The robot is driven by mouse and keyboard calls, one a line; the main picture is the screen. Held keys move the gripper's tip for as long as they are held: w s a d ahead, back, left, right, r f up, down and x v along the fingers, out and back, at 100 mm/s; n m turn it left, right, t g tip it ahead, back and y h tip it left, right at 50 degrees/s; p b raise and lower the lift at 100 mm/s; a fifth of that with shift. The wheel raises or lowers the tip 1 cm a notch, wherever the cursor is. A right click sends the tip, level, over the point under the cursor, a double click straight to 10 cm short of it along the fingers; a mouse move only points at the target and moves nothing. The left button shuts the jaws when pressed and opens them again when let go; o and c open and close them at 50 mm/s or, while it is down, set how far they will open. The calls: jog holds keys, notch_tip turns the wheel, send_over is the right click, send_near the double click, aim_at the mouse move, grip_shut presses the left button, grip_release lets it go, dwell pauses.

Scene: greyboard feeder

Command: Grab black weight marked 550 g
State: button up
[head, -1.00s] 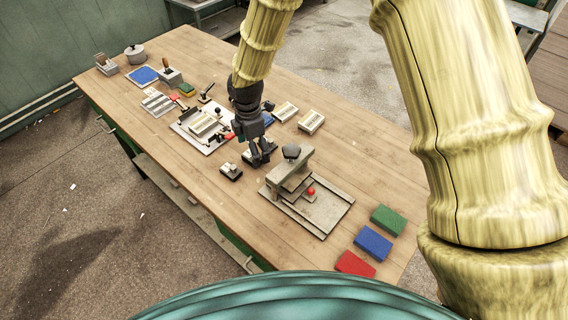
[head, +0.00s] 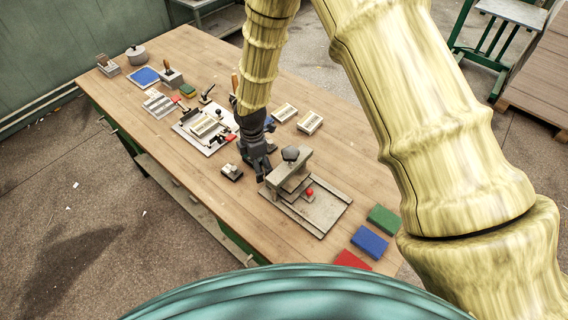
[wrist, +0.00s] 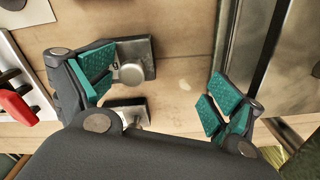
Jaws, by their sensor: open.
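Two dark weights with grey knobs show in the wrist view. The upper one (wrist: 145,52) has a "g" visible beside its knob; my left finger covers the rest of its marking. The lower one (wrist: 138,104) is partly hidden by my gripper's body. I cannot read 550 on either. In the head view a small dark weight (head: 231,173) sits on the table left of my gripper (head: 262,173). My gripper is open and empty, with teal pads spread apart in the wrist view (wrist: 157,90). The weights lie toward its left finger.
A grey clamp fixture (head: 320,212) with a red knob stands just right of my gripper. A white board with parts (head: 190,138) lies to the left. Green (head: 384,219), blue (head: 369,243) and red (head: 352,260) blocks line the near right. Bare wood (head: 205,190) lies in front.

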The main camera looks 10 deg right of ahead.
jog(key=shift+o, duration=0.5)
jog(key=shift+s+d+f, duration=0.1)
jog(key=shift+s+f, duration=0.1)
jog(key=shift+f, duration=0.15)
jog(key=shift+s, duration=0.1)
jog(key=c, duration=1)
jog(key=shift+s+f, duration=0.15)
jog(key=shift+s, duration=0.05)
grip_shut()
jog(key=shift+w, duration=0.1)
